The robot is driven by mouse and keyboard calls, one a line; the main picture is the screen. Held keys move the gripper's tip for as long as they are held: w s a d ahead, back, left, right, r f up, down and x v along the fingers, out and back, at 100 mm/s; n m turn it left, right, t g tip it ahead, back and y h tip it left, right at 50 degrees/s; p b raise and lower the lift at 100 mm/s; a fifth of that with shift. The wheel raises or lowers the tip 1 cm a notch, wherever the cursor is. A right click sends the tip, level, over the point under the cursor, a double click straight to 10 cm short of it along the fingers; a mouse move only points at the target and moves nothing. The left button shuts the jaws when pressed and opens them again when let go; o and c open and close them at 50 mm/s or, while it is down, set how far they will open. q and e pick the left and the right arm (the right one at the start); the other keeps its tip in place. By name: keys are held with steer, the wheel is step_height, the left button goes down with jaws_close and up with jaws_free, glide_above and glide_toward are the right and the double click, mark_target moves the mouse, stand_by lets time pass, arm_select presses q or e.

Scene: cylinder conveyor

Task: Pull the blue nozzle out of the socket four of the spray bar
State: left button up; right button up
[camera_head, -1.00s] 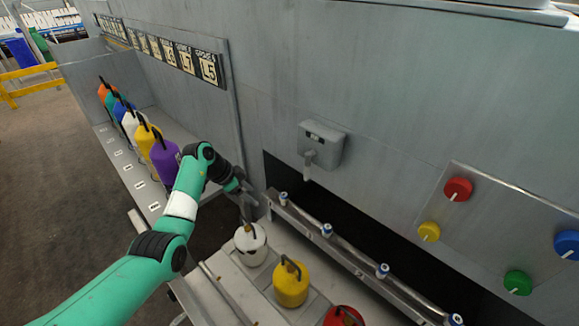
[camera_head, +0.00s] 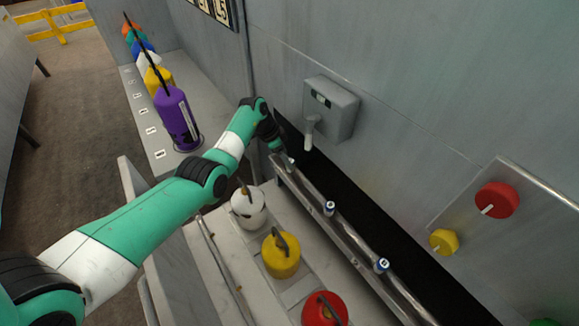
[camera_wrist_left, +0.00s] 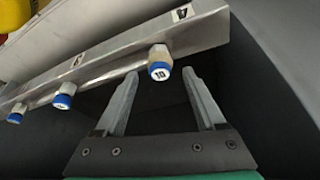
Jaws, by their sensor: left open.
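The spray bar (camera_head: 350,237) runs diagonally along the dark slot in the head view and carries blue-ringed nozzles. My left gripper (camera_head: 284,150) is at its far end, where the nozzle is mostly hidden by it. In the left wrist view, my left gripper (camera_wrist_left: 160,78) is open and empty. A blue nozzle (camera_wrist_left: 160,64) with a marked white face sits in the bar (camera_wrist_left: 120,60) at the fingertips, roughly between them; I cannot tell if they touch it. The label above it appears to read 4. Two more blue nozzles (camera_wrist_left: 63,97) (camera_wrist_left: 15,115) sit farther left. My right gripper is not in view.
White (camera_head: 248,207), yellow (camera_head: 280,254) and red (camera_head: 324,309) canisters stand beside the bar. A grey dispenser (camera_head: 331,107) juts from the wall above it. A purple bottle (camera_head: 178,118) and others stand on the left shelf. Coloured knobs (camera_head: 497,200) are at the right.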

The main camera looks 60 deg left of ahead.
arm_select(q)
steer(key=b+x, duration=0.2)
steer(key=x, duration=0.1)
steer(key=shift+w+f, duration=0.2)
steer(key=shift+f, duration=0.1)
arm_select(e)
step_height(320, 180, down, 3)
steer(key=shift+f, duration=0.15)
arm_select(q)
jaws_close()
stand_by(1.3)
